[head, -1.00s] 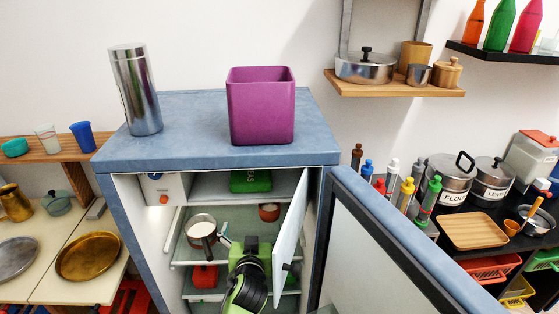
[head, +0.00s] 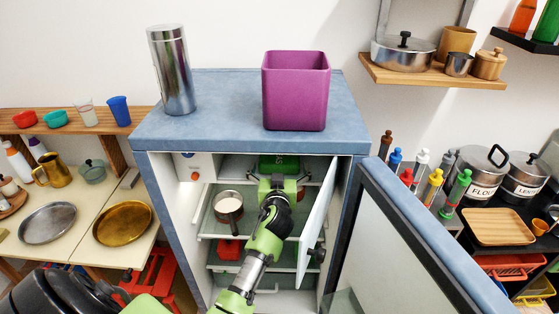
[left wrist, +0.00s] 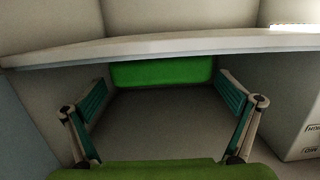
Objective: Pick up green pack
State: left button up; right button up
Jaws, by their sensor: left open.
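My left gripper (head: 278,177) is open and empty in front of the pack, at the compartment's mouth. Its two fingers stand to either side of the pack's visible front, apart from it. The pack's back is hidden. My right gripper is not in view.
A small inner door (head: 316,222) stands open just right of my left arm. The large fridge door (head: 400,260) is swung out to the right. A pot (head: 228,207) and a red item (head: 229,249) sit on shelves below. A purple bin (head: 296,92) and a metal cylinder (head: 171,72) stand on top.

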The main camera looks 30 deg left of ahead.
aim_at(279, 156)
pick_arm(q)
jog(key=shift+w+a+r, duration=0.1)
jog(key=shift+w+a, duration=0.15)
jog(key=shift+w, duration=0.05)
jog(key=p+x, duration=0.1)
jog(key=x, duration=0.2)
jog(key=shift+p, duration=0.3)
jog(key=shift+w+a+f, duration=0.25)
jog(key=shift+w+a, duration=0.1)
jog(key=shift+w, duration=0.2)
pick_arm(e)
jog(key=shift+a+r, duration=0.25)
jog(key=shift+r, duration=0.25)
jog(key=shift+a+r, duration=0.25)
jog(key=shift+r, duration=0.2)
pick_arm(q)
jog(key=c, duration=1.1)
jog(key=shift+r, duration=0.1)
jog(key=shift+c, duration=0.3)
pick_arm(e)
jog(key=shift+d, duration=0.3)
